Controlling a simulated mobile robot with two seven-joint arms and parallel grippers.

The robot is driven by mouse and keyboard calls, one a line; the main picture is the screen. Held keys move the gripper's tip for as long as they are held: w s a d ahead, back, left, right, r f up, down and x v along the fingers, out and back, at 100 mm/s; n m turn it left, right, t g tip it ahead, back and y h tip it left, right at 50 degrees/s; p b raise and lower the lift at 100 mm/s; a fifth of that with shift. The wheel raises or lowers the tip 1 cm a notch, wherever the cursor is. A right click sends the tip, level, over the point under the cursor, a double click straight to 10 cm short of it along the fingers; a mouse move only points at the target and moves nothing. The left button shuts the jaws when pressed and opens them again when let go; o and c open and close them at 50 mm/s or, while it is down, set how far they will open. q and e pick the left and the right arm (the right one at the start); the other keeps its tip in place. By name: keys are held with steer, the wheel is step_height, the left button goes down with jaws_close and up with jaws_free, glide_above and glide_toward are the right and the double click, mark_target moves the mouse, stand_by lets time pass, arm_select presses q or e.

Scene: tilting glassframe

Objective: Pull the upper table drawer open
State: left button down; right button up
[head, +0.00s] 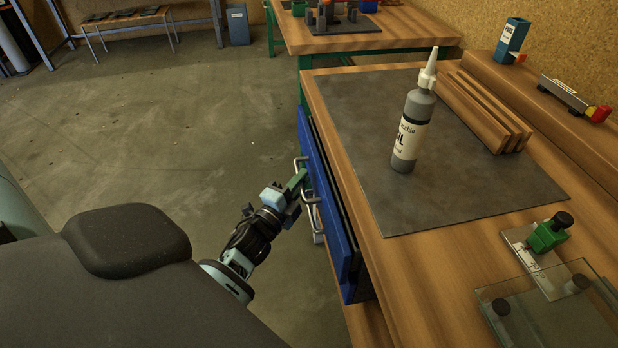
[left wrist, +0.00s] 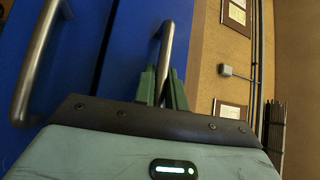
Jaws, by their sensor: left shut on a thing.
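The upper table drawer has a blue front (head: 326,195) on the left side of the wooden workbench. Its metal bar handle (head: 311,190) stands out from the front; the handle also shows in the left wrist view (left wrist: 167,45). My left gripper (head: 297,181) is at the handle, with its green fingers closed around the bar. The fingers hide part of the bar. A dark strip shows between the blue front and the bench edge; I cannot tell how far the drawer stands out. A second blue front with its own handle (left wrist: 36,65) is beside it in the left wrist view.
On the workbench stand a grey bottle (head: 411,125) on a dark mat (head: 455,190), wooden strips (head: 487,110) and a glass frame (head: 555,310) with a green clamp (head: 547,236). The floor (head: 150,150) left of the drawers is clear.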

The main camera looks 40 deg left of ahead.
arm_select(q)
steer(key=s+a, duration=1.5)
steer(key=s, duration=0.2)
steer(key=shift+s, duration=0.35)
steer(key=c, duration=1.5)
jaws_free()
steer(key=shift+o, duration=0.2)
steer(key=s+f, duration=0.1)
steer(key=s, duration=0.6)
steer(key=shift+s+d+b, duration=0.3)
steer(key=shift+s, duration=0.05)
